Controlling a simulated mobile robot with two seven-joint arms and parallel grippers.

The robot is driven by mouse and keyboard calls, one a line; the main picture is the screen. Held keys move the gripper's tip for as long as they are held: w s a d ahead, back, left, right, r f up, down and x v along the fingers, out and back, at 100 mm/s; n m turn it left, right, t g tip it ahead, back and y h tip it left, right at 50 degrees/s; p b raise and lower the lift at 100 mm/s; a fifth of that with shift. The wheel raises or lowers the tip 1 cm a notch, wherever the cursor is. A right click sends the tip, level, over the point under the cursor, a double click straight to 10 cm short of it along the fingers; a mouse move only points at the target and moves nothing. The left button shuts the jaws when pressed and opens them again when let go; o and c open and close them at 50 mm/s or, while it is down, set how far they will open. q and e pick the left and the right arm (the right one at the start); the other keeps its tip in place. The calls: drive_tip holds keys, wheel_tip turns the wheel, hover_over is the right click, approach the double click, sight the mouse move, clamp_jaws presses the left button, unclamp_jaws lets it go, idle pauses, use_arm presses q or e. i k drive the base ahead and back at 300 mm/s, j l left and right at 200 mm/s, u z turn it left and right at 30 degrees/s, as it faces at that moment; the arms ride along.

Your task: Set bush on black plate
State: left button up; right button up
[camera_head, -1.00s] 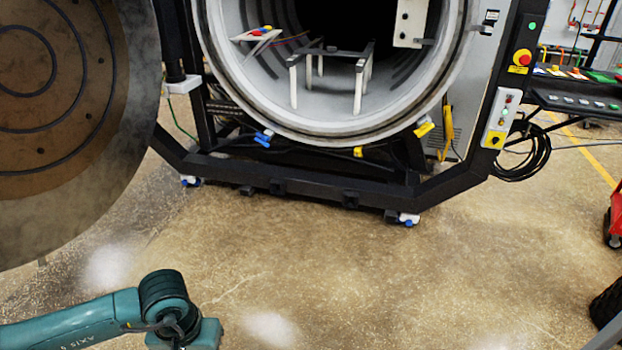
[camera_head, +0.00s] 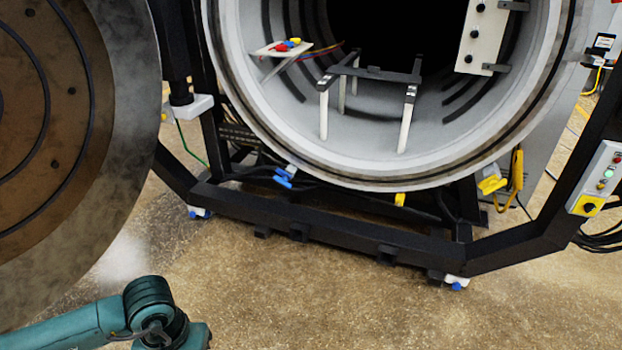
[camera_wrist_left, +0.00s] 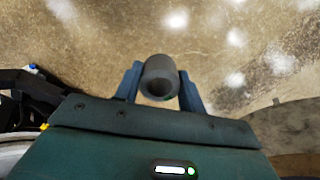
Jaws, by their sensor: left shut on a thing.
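In the left wrist view the bush (camera_wrist_left: 159,78), a short dark grey hollow cylinder, sits between the two blue fingers of my left gripper (camera_wrist_left: 160,86). The gripper is shut on it, with the bush's open end facing the camera. In the head view my left arm comes in at the bottom left, and its gripper is out of frame. Inside the round furnace chamber stands a dark frame (camera_head: 372,75) on white legs. I cannot make out a black plate with certainty. My right gripper is not in view.
The furnace's round rim (camera_head: 400,180) stands ahead on a black base frame (camera_head: 330,237). The open round door (camera_head: 110,120) fills the left. A small white shelf (camera_head: 281,49) with coloured items is inside the chamber. A control box (camera_head: 600,178) is at right. The floor in front is clear.

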sight(393, 76)
drive_tip(key=i+z, duration=0.2)
drive_tip(key=i, duration=0.2)
drive_tip(key=i+j+z, duration=0.2)
drive_tip(key=i, duration=0.2)
drive_tip(key=i+j+z, duration=0.2)
drive_tip(key=i, duration=0.2)
drive_tip(key=i+j+z, duration=0.2)
drive_tip(key=z, duration=0.2)
drive_tip(key=i+j+z, duration=0.6)
drive_tip(key=j+z, duration=0.25)
drive_tip(key=i+j+z, duration=0.2)
drive_tip(key=j+z, duration=0.25)
drive_tip(key=l, duration=0.15)
